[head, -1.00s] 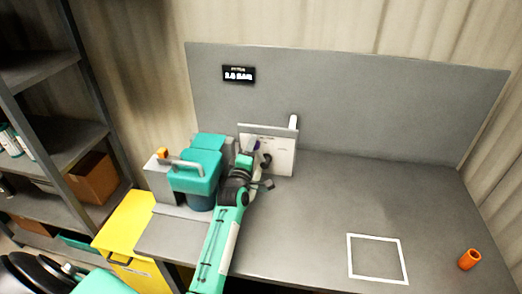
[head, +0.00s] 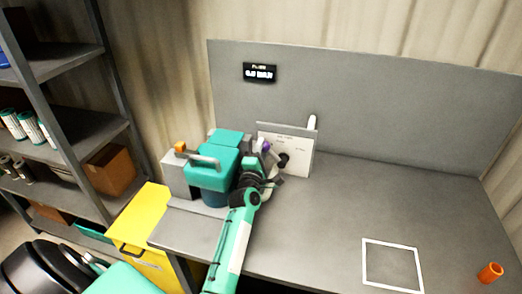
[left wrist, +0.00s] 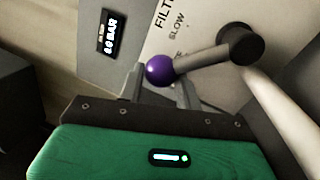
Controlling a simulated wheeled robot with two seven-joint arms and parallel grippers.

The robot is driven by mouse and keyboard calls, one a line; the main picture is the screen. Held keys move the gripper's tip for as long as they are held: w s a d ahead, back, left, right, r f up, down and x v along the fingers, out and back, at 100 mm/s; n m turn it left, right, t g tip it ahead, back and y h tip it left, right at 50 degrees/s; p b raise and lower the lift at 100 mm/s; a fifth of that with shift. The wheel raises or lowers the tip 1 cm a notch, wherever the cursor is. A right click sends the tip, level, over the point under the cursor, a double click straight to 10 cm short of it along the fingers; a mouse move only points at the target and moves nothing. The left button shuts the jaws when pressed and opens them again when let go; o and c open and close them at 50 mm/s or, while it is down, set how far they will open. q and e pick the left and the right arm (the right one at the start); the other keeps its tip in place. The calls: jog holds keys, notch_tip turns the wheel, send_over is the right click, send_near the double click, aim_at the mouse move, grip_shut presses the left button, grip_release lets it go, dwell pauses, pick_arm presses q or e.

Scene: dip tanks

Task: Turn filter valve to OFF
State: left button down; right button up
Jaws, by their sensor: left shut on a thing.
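The filter valve has a grey lever (left wrist: 200,58) with a purple ball end (left wrist: 159,69) and a dark round pivot (left wrist: 240,45). It is mounted on a white labelled panel (head: 298,142) standing on the bench. In the left wrist view the lever points left from the pivot, and the words on the panel are partly cut off or covered. My left gripper (left wrist: 160,82) is shut on the lever at its purple ball, one finger on each side. In the head view the gripper (head: 262,157) is in front of the panel, hiding part of it. My right gripper is not in view.
A black pressure display (head: 260,72) on the back board seems to read 0.0 BAR. A teal-lidded unit (head: 212,170) stands close left of my arm. A white square outline (head: 392,242) and an orange cylinder (head: 490,272) are at right. The bench between is clear.

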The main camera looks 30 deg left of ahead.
pick_arm(q)
jog(key=shift+d+f, duration=0.3)
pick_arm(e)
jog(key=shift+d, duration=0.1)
pick_arm(q)
jog(key=c, duration=1)
grip_release()
jog(key=shift+w+d, duration=0.1)
jog(key=shift+r, duration=0.2)
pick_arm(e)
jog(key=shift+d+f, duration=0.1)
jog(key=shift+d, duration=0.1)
pick_arm(q)
jog(key=p+v, duration=0.1)
jog(key=v, duration=1.2)
jog(key=shift+s, duration=0.35)
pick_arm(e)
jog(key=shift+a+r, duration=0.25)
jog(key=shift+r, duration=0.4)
pick_arm(q)
jog(key=shift+d+f, duration=0.1)
jog(key=shift+d, duration=0.05)
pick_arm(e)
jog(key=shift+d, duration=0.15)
